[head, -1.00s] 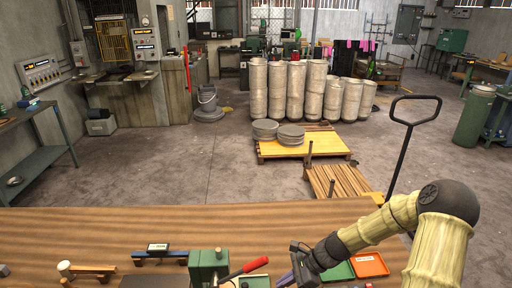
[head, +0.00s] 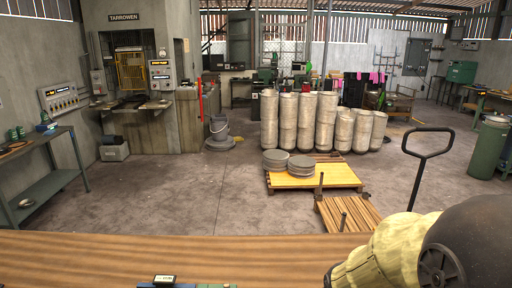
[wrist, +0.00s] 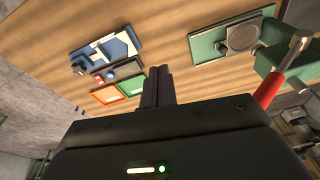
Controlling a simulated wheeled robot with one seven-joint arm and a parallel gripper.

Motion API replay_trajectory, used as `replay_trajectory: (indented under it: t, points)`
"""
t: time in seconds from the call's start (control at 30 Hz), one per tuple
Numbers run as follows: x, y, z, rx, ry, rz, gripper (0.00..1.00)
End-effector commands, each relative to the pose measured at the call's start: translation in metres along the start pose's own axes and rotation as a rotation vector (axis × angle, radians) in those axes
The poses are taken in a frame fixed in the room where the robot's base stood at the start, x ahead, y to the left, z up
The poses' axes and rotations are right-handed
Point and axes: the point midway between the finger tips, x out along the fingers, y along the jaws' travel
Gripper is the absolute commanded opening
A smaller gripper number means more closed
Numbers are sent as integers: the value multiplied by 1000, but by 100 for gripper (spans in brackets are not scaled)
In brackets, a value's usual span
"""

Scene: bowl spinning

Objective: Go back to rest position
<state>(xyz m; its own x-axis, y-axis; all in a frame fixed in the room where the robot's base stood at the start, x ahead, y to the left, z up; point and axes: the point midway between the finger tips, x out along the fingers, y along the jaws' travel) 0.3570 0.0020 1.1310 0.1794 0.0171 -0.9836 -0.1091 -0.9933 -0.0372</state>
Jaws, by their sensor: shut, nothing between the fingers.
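My gripper (wrist: 158,88) shows in the wrist view with its two dark fingers together and nothing between them. In the head view the gripper is out of sight, and only my folded arm shows at the lower right. The workbench (head: 180,250) runs along the bottom of the head view.
On the bench are orange (wrist: 104,95) and green (wrist: 131,85) trays, a blue-white fixture (wrist: 112,47) and a green device (wrist: 228,40) with a red-handled lever (wrist: 268,88). Beyond it stand a yellow-topped pallet (head: 315,178) and a pallet-truck handle (head: 427,145). Floor left of them is clear.

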Motion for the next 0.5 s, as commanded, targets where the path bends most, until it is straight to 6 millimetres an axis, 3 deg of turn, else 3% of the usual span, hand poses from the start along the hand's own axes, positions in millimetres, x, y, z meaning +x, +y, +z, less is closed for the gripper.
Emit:
replay_trajectory:
  t: [0.13, 0.5]
  points:
    - [-14, 2, 7, -104, 49, 13, 0]
    - [-16, 2, 8, -117, 53, 15, 0]
